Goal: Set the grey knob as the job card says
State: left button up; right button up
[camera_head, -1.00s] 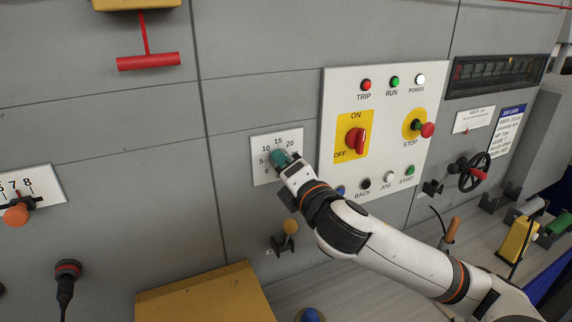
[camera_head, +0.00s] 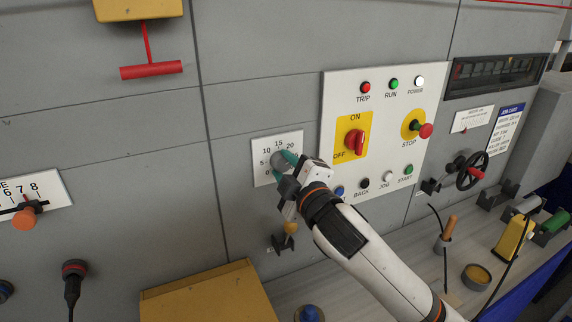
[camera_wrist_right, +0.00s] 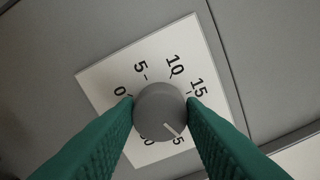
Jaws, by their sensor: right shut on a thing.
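The grey knob (camera_head: 278,159) sits on a white dial plate (camera_head: 261,178) on the grey wall panel. My right gripper (camera_head: 284,164) is shut on the knob, one teal finger on each side. In the right wrist view the knob (camera_wrist_right: 160,108) shows a white pointer line aimed to the lower right, near a partly hidden number ending in 5. The 0, 5, 10 and 15 marks are readable there; the 20 is hidden behind a finger. The job card (camera_head: 506,128) hangs at the right; its text is too small to read. My left gripper is not in view.
A white control panel (camera_head: 385,135) with a red ON/OFF switch (camera_head: 356,142) and red stop button (camera_head: 425,130) stands right of the dial. A small knobbed lever (camera_head: 290,228) is below it. A yellow box (camera_head: 205,295) stands lower left.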

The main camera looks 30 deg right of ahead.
jog(key=m+p, duration=0.1)
jog(key=m, duration=0.2)
jog(key=shift+m, duration=0.4)
dwell(0.4)
jog(key=o, duration=1)
